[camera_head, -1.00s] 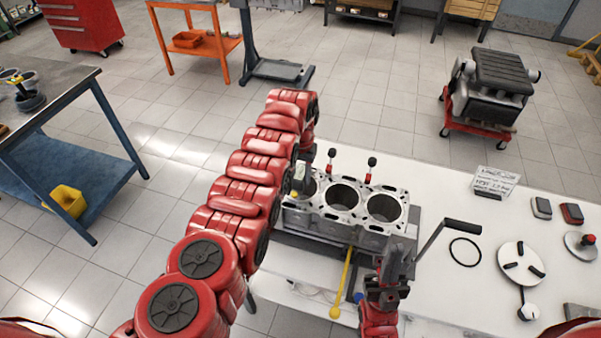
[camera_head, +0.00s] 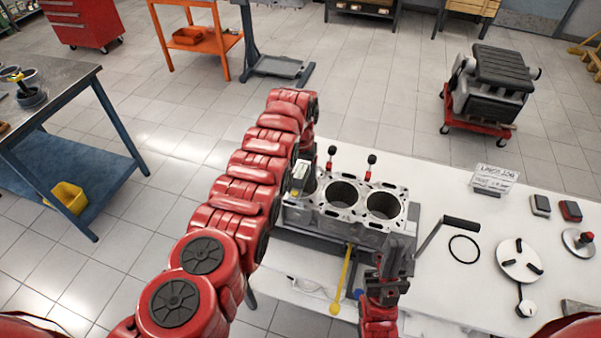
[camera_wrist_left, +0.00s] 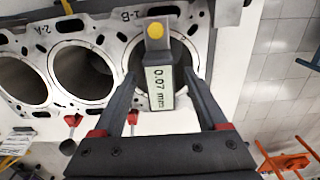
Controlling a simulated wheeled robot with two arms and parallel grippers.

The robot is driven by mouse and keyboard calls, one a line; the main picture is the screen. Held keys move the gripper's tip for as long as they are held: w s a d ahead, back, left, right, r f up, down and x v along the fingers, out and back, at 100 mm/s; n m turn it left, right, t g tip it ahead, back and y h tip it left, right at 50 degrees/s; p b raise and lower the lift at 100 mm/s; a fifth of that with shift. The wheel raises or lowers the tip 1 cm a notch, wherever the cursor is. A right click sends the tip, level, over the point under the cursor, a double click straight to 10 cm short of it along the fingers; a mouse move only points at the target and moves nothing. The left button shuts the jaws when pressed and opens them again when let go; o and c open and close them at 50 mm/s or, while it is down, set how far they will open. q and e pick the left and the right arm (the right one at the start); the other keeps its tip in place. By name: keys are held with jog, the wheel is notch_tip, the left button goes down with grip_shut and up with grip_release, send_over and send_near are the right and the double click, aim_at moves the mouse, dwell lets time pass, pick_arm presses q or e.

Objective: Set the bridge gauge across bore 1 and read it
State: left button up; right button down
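The bridge gauge (camera_wrist_left: 160,78) is upright at the end bore, and its white display reads 0.07 mm in the left wrist view. It also shows in the head view (camera_head: 299,172) at the left end of the engine block (camera_head: 345,228). My left gripper (camera_wrist_left: 160,73) has its fingers spread on either side of the gauge, with gaps visible. The gauge's foot and its contact with the bore are hidden. Bore 1 (camera_wrist_left: 108,62) is partly covered by the gauge and fingers. My right gripper (camera_head: 398,245) is upright in front of the block's right end; its opening is unclear.
Two red-and-black upright pieces (camera_head: 370,165) stand behind the block. A black-handled crank (camera_head: 462,225), a black ring (camera_head: 464,249) and a round plate (camera_head: 520,261) are on the white table to the right. A yellow-ended tool (camera_head: 346,275) is in front of the block.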

pick_arm(q)
jog(key=shift+r, duration=0.1)
jog(key=shift+w+r, duration=0.1)
jog(key=shift+r, duration=0.2)
notch_tip(320, 180, up, 8)
jog(key=b, duration=0.4)
jog(key=shift+r, duration=0.15)
notch_tip(320, 180, up, 4)
notch_tip(320, 180, up, 4)
jog(key=p, duration=0.3)
send_over(301, 172)
jog(key=shift+a+r, duration=0.1)
jog(key=shift+r, duration=0.05)
